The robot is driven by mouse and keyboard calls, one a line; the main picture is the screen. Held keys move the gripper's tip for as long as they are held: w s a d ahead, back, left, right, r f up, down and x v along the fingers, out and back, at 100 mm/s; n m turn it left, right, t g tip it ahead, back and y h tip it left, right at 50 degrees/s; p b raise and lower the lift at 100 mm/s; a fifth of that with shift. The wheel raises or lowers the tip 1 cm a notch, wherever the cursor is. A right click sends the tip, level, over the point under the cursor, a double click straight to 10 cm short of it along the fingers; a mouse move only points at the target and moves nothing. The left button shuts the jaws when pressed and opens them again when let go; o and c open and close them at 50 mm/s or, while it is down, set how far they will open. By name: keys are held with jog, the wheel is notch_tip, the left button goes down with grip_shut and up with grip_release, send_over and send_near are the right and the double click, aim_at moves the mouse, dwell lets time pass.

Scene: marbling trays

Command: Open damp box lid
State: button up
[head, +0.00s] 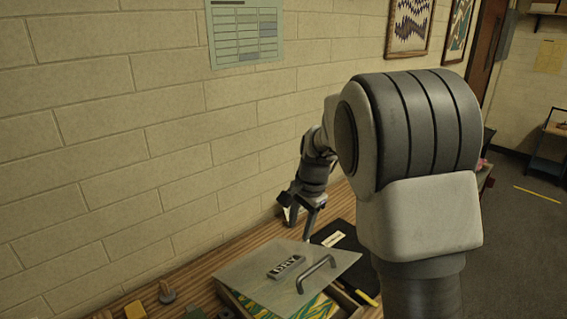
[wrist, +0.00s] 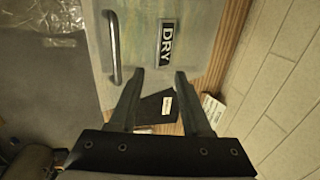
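A pale grey, see-through lid (head: 245,268) marked "DRY" lies over a wooden box (head: 346,301) in the head view. A bar handle (head: 316,272) stands on it. Green and yellow patterned sheets (head: 312,307) show at the front, where the lid does not cover the box. I see no label reading "damp". In the wrist view the lid (wrist: 190,20) fills the top middle, with the handle (wrist: 114,50) left of the "DRY" plate (wrist: 166,42). My gripper (head: 297,226) is open and empty beyond the lid's far edge; its fingers (wrist: 160,84) touch neither handle nor plate.
A black flat item (head: 340,238) with a white label lies behind the box. A white card (wrist: 213,110) lies near the brick wall (head: 110,150). A grey knob-like piece (head: 167,293) and a yellow block (head: 135,310) are at the left. Clear plastic (wrist: 48,25) lies on a dark surface.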

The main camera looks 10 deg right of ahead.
jog(key=w+a+r, duration=0.1)
jog(key=w+r, duration=0.1)
jog(key=r, duration=0.5)
jog(key=w+a+r, duration=0.2)
jog(key=w+r, duration=0.1)
jog(key=r, duration=0.4)
jog(key=shift+a+r, duration=0.25)
jog(key=shift+a, duration=0.05)
dwell(0.7)
dwell(0.4)
